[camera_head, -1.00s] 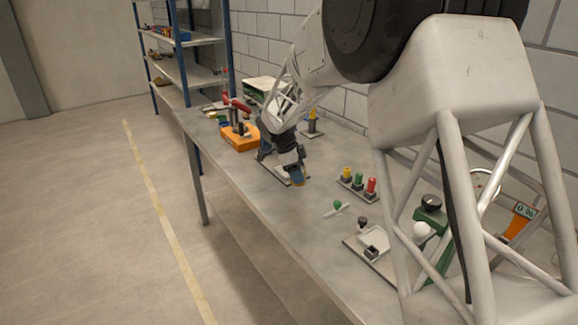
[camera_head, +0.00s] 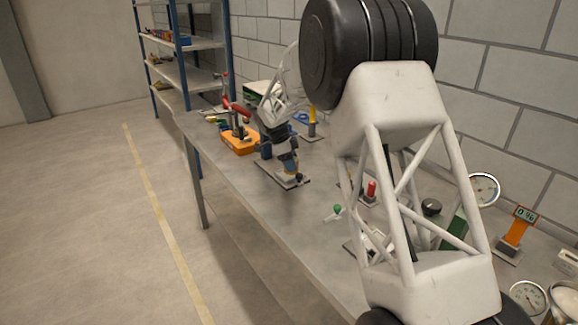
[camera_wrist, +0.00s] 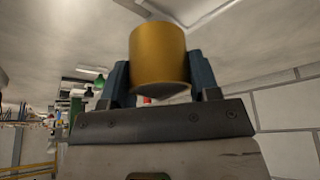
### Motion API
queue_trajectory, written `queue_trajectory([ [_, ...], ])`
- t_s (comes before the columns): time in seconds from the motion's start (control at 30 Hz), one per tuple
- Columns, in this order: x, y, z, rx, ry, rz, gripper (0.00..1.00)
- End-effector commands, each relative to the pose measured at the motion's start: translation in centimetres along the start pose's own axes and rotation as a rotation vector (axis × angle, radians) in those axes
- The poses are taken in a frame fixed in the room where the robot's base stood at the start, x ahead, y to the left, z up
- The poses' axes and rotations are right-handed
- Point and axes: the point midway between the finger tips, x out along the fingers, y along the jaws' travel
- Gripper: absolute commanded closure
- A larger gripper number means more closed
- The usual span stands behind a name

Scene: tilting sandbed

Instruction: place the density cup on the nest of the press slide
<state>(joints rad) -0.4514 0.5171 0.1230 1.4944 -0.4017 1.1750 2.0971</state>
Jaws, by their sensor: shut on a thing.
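The density cup (camera_wrist: 160,55) is a brass-yellow cylinder in the wrist view. It sits between the two blue fingers of my gripper (camera_wrist: 160,82), which is shut on it. In the head view my gripper (camera_head: 283,158) is over the bench, above a small flat plate (camera_head: 272,178) with a black knob at its right end. I cannot tell whether this plate belongs to the press slide. The nest is not clearly visible, and the gap between cup and plate is hard to judge.
An orange block with a red-handled clamp (camera_head: 241,144) stands just left of my gripper. A yellow-handled piece (camera_head: 312,125) stands behind it. A green-tipped tool (camera_head: 336,211) lies nearer. My arm hides part of the bench at right, near a dial gauge (camera_head: 483,190).

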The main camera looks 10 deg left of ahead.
Motion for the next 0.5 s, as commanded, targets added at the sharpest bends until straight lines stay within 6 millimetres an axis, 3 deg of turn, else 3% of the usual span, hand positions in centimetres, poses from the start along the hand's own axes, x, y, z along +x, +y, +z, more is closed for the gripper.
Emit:
queue_trajectory([
  [0.23,0.0,-2.7,0.8,0.001,-0.001,-0.001,0.79],
  [0.5,-0.1,-4.2,1.1,0.001,0.0,-0.001,0.79],
])
